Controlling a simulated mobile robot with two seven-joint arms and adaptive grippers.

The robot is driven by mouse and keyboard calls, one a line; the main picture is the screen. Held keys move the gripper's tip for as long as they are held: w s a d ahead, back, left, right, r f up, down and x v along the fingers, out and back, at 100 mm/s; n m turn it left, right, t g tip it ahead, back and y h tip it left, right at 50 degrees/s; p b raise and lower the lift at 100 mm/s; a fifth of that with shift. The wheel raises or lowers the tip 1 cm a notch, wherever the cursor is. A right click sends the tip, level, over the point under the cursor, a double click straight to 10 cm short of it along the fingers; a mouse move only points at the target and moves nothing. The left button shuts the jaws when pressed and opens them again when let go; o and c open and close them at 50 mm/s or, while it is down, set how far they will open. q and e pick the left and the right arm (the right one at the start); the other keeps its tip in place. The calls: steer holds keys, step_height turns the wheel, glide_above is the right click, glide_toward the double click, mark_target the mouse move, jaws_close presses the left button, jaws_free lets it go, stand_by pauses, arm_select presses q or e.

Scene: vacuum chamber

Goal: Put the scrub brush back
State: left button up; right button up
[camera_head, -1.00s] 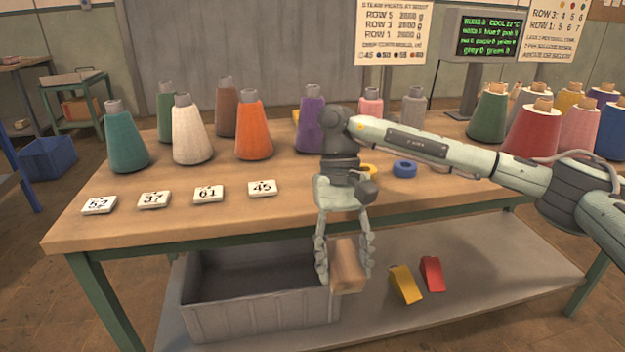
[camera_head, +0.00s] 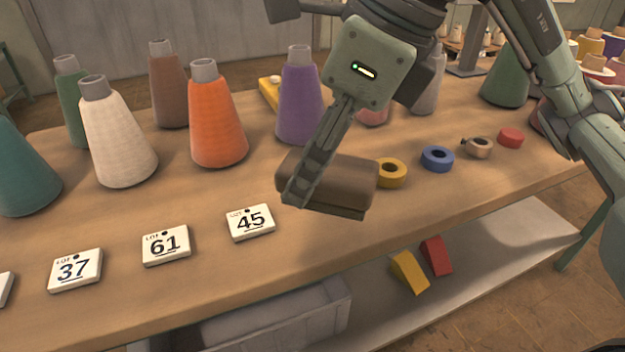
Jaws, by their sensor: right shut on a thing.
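The scrub brush (camera_head: 345,184) is a brown wooden block with a darker underside. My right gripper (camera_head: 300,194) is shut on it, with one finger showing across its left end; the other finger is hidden. The brush appears at the tabletop, near the front middle of the wooden table (camera_head: 330,262). I cannot tell whether it touches the top. It is left of the yellow tape roll (camera_head: 391,173) and right of the tag numbered 45 (camera_head: 250,222). My left gripper is not in view.
Cones of thread, such as the orange one (camera_head: 217,120) and purple one (camera_head: 300,100), stand behind. A blue roll (camera_head: 437,158) and red disc (camera_head: 510,137) lie to the right. Below are a grey bin (camera_head: 290,318), a yellow wedge (camera_head: 409,271) and a red wedge (camera_head: 436,255) on the shelf.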

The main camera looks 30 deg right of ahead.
steer(key=shift+w+m, duration=0.15)
steer(key=shift+m, duration=0.15)
steer(key=shift+w+d+f, duration=0.15)
steer(key=shift+w+d, duration=0.1)
steer(key=w+d+f, duration=0.2)
steer(key=w, duration=0.1)
steer(key=w+d+f, duration=0.1)
steer(key=w+f, duration=0.1)
steer(key=w, duration=0.1)
steer(key=w+d+f, duration=0.2)
steer(key=w, duration=0.1)
steer(key=shift+d+f, duration=0.15)
steer(key=shift+d, duration=0.15)
steer(key=shift+w+d+f, duration=0.1)
steer(key=shift+f, duration=0.1)
step_height(320, 180, down, 4)
steer(key=shift+r, duration=0.1)
arm_select(q)
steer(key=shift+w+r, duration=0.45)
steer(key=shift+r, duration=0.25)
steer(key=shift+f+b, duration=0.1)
steer(key=shift+b, duration=0.2)
